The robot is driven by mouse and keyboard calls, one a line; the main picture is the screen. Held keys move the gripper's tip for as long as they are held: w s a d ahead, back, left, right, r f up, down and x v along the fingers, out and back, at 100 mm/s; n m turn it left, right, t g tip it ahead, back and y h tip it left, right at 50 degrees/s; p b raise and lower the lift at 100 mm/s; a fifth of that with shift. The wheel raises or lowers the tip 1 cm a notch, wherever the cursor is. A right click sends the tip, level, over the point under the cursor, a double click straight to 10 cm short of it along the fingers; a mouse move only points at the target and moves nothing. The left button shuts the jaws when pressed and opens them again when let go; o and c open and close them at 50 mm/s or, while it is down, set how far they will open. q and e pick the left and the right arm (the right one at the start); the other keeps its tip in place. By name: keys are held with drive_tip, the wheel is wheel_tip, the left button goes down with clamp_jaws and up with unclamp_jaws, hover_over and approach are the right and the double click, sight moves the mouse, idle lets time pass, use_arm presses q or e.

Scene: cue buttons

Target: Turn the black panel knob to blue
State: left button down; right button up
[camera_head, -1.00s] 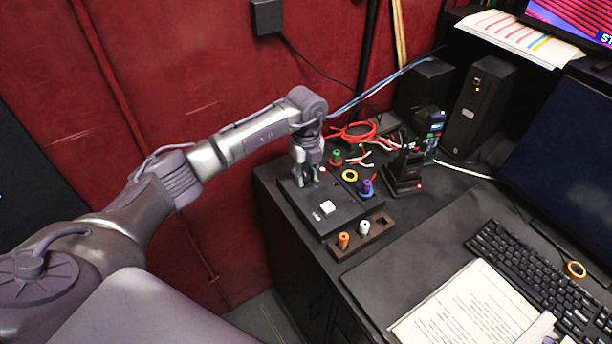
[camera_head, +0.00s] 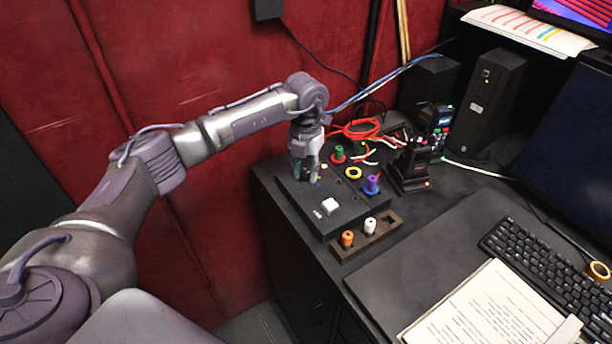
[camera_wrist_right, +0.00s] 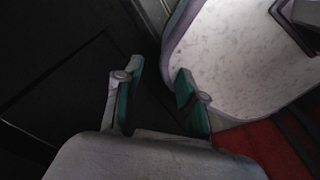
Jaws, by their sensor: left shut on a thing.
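The black panel (camera_head: 350,209) lies at the left end of the dark desk in the head view. My left gripper (camera_head: 308,180) points down at the panel's back left part and is shut on the knob there. The fingers hide the knob, so its pointing direction cannot be told. A small blue spot (camera_head: 318,182) shows beside the fingertips. My right gripper (camera_wrist_right: 158,98) is open and empty in the right wrist view, away from the panel.
A green-and-red peg (camera_head: 339,154), yellow ring (camera_head: 353,173) and purple peg (camera_head: 372,184) stand close right of my left gripper. A brown tray (camera_head: 388,232) with orange and white pegs lies in front. Red cable (camera_head: 358,129) lies behind; a keyboard (camera_head: 545,262) is at right.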

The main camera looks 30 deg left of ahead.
sight(305, 173)
use_arm(q)
drive_tip(key=m+b, duration=0.3)
drive_tip(key=m, duration=0.3)
drive_tip(key=shift+a, duration=0.1)
drive_tip(key=m+b, duration=0.2)
drive_tip(key=m, duration=0.3)
drive_tip(key=shift+w+r, duration=0.1)
drive_tip(key=shift+m, duration=0.4)
drive_tip(key=c, duration=0.9)
unclamp_jaws()
drive_tip(key=shift+o, duration=0.2)
wheel_tip(305, 173, up, 12)
